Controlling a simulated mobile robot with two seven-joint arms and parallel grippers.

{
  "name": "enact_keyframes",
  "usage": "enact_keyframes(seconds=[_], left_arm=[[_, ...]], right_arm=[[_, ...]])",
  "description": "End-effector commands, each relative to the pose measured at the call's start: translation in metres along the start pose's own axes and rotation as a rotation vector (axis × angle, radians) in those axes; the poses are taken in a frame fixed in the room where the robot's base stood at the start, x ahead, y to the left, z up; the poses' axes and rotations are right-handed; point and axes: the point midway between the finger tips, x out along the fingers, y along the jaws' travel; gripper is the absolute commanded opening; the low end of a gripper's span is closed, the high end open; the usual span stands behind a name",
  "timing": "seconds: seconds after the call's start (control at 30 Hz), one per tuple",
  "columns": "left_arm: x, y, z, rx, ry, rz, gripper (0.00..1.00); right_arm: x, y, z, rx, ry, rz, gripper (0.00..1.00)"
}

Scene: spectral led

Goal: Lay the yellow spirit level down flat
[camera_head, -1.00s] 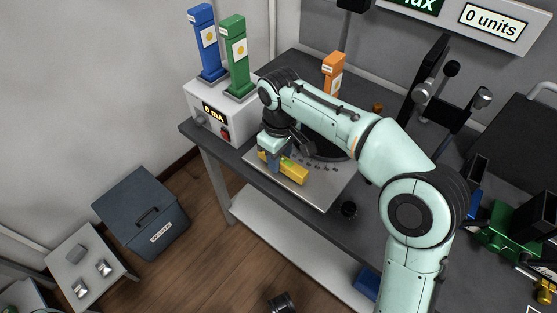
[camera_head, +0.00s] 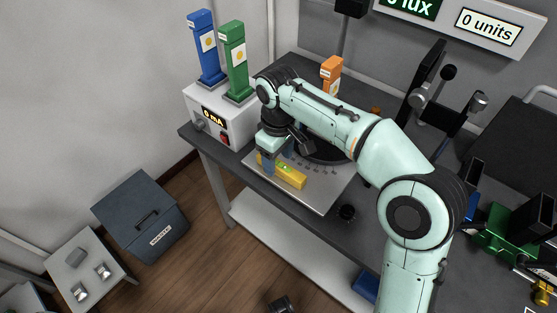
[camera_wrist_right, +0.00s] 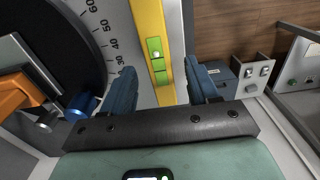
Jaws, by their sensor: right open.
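The yellow spirit level (camera_head: 293,177) lies along the light grey plate (camera_head: 318,198) on the dark workbench, and looks flat there. In the right wrist view the level (camera_wrist_right: 150,25) runs up the picture, with its green vial window facing the camera. The near finger hides a little of the level. My left gripper is not in view.
A white meter box (camera_head: 220,122) carrying a blue and a green lamp stands left of the gripper. An orange lamp (camera_head: 331,72) and a dark round dial stand behind my right arm.

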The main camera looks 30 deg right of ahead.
Motion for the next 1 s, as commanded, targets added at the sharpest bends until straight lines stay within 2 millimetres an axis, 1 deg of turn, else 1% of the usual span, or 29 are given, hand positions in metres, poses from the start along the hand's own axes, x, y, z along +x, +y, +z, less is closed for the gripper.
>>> enact_keyframes(seconds=[0.03,0.13,0.23,0.3,0.4,0.5,0.6,1.0], left_arm=[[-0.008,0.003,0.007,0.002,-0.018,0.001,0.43],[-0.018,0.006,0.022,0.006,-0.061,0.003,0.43],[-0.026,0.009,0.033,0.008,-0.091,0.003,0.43],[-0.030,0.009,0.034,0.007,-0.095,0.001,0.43],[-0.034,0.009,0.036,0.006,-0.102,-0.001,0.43],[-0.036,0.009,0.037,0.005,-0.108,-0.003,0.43],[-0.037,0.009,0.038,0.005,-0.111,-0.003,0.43],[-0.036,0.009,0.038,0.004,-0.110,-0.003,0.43]], right_arm=[[-0.015,-0.001,-0.001,-0.001,0.005,0.001,0.60],[-0.039,-0.001,-0.001,-0.001,0.006,0.001,0.60],[-0.060,0.000,-0.001,-0.001,0.004,0.001,0.60],[-0.072,-0.001,-0.001,-0.001,0.004,0.001,0.60],[-0.087,-0.001,-0.001,-0.002,0.003,0.001,0.60],[-0.095,0.000,-0.001,-0.002,0.002,0.001,0.60],[-0.099,0.000,0.000,-0.002,0.000,0.000,0.60],[-0.098,0.000,0.000,-0.001,0.000,0.000,0.60]])
